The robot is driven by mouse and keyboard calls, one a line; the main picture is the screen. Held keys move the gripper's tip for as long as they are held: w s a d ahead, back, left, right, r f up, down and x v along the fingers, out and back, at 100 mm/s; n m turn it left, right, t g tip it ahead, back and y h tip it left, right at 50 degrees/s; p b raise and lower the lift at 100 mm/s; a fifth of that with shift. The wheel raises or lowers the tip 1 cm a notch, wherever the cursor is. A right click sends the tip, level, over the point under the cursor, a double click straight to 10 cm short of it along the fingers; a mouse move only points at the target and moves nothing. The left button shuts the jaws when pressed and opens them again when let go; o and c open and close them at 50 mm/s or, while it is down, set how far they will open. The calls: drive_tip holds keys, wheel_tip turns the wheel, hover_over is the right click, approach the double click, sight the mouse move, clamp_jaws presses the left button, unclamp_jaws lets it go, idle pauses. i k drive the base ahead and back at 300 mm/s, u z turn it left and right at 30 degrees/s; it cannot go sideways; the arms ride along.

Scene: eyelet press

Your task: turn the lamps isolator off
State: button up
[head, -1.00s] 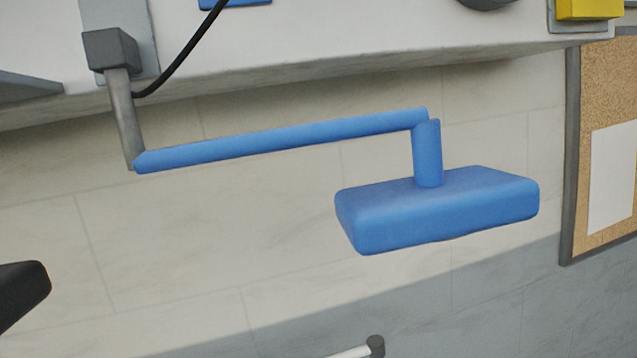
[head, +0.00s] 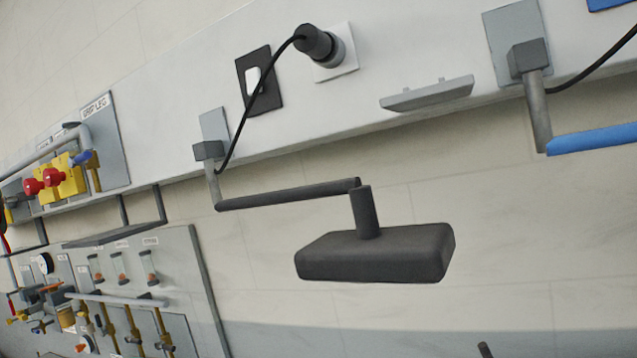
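I cannot make out a label that names the lamps isolator. A black wall plate with a white rocker (head: 253,76) is on the pale wall rail, left of a black plug in a socket (head: 322,46). Two yellow boxes with red knobs (head: 54,180) are at the left edge, small and tilted in the picture. A dark grey lamp (head: 375,255) hangs from a bracket in the middle, and part of a blue lamp's arm (head: 598,138) shows at the right. My gripper is not in view.
A grey panel with pipes, a gauge and brass valves (head: 120,280) fills the lower left. A grey plate with a bent pipe (head: 105,140) is above it. A small grey shelf (head: 428,95) juts from the rail. The wall right of the dark lamp is bare.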

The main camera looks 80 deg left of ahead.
sight(32, 186)
drive_tip(key=u, duration=4.4)
drive_tip(key=k, duration=1.25)
drive_tip(key=z, duration=0.65)
drive_tip(key=i, duration=0.85)
drive_tip(key=z, duration=0.05)
